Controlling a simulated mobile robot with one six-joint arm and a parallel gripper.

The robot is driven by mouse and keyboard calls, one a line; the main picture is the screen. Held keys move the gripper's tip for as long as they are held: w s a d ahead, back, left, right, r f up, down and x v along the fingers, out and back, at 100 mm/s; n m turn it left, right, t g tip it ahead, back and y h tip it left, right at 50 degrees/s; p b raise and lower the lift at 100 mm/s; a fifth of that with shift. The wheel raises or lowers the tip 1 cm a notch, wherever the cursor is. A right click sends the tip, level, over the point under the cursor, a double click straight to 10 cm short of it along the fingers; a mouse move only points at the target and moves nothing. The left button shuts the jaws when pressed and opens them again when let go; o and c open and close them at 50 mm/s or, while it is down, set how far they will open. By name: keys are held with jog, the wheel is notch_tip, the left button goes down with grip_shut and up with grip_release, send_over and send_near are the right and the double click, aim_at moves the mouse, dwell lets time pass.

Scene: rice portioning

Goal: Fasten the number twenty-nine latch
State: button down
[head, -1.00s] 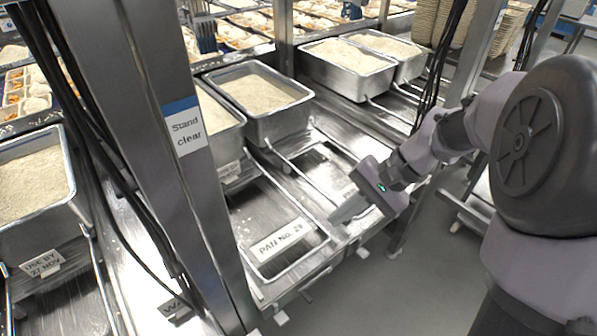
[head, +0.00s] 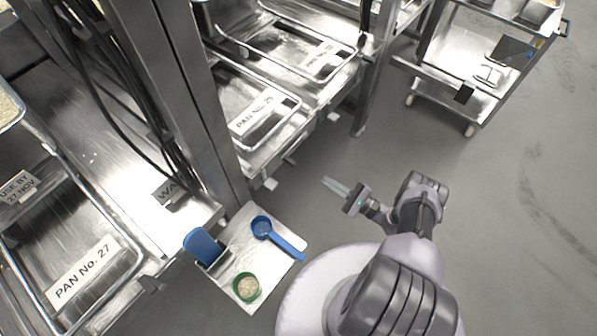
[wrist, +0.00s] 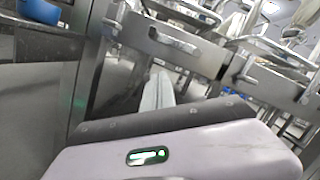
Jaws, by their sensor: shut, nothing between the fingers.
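The pan holder with a label that looks like PAN No. 29 (head: 252,115) is right of the steel post in the head view. A small pale tab (head: 271,184) sticks out below its front edge; I cannot tell whether it is the latch or how it is set. My gripper (head: 328,182) is shut and empty, over the floor in front of the rack, apart from it and pointing left toward it. In the wrist view, the shut fingers (wrist: 157,90) point at the steel front, where a metal handle-like bar (wrist: 174,41) shows ahead. No number is readable there.
A small shelf (head: 231,244) with a blue scoop (head: 263,227), a blue holder (head: 204,246) and a green-rimmed cup (head: 246,287) stands left of my arm. The steel post (head: 205,100) is beside the pan holder. A cart (head: 450,100) stands at upper right; floor to the right is clear.

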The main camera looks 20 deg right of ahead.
jog(key=shift+w, duration=0.15)
jog(key=w+a+r+b, duration=0.1)
jog(key=w+a+r, duration=0.4)
jog(key=a, duration=0.3)
jog(key=shift+w+a+r, duration=0.25)
jog(key=shift+w+a, duration=0.05)
dwell(0.3)
